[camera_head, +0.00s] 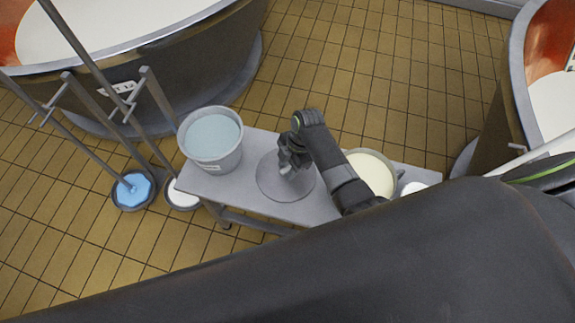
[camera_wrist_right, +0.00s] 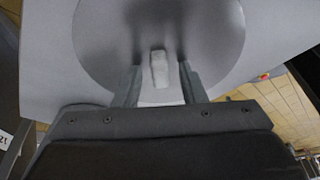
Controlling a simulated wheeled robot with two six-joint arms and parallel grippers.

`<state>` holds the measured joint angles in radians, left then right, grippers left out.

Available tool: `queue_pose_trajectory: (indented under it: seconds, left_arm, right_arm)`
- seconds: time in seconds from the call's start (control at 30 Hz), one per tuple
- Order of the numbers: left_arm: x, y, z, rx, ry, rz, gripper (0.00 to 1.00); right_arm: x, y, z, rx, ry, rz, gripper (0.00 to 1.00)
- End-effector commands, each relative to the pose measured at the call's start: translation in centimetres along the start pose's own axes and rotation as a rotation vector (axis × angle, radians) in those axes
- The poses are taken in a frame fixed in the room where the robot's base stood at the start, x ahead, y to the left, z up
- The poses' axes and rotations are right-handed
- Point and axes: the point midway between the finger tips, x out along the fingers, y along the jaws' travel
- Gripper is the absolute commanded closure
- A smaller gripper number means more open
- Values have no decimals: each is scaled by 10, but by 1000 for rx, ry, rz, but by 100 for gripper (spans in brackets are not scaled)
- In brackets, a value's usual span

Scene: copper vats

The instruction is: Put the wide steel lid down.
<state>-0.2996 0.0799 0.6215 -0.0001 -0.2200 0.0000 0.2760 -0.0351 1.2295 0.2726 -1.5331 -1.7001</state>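The wide steel lid (camera_head: 270,186) is a flat grey disc on the grey bench (camera_head: 232,183), between a pail and a pot. It appears to lie flat on the bench top. My right gripper (camera_head: 287,163) is over the lid, pointing down. In the right wrist view the lid (camera_wrist_right: 105,40) fills the upper part, with a pale knob (camera_wrist_right: 159,68) at its middle. The two fingers of my right gripper (camera_wrist_right: 160,75) stand on either side of the knob, with a visible gap on each side, so it looks open. My left gripper is not in view.
A steel pail (camera_head: 212,139) of pale liquid stands on the bench's left end. A pot of cream-coloured content (camera_head: 371,172) stands right of my right arm. Large copper vats (camera_head: 190,60) stand at the upper left and right (camera_head: 520,90). Poled tools in blue (camera_head: 134,190) and white basins stand left.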

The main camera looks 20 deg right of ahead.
Motion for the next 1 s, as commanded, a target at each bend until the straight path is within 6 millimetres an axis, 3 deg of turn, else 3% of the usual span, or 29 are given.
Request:
queue_pose_trajectory:
  seconds: [0.17,0.63,0.8,1.0]
  left_arm:
    - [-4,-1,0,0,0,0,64]
    - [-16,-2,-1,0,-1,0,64]
    - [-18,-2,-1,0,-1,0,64]
    - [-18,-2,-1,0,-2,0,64]
  right_arm:
    - [-13,1,-1,0,-1,3,63]
    - [-105,1,0,0,-2,3,63]
    - [-120,1,-1,-1,0,2,63]
    - [-123,0,-1,0,0,-1,63]
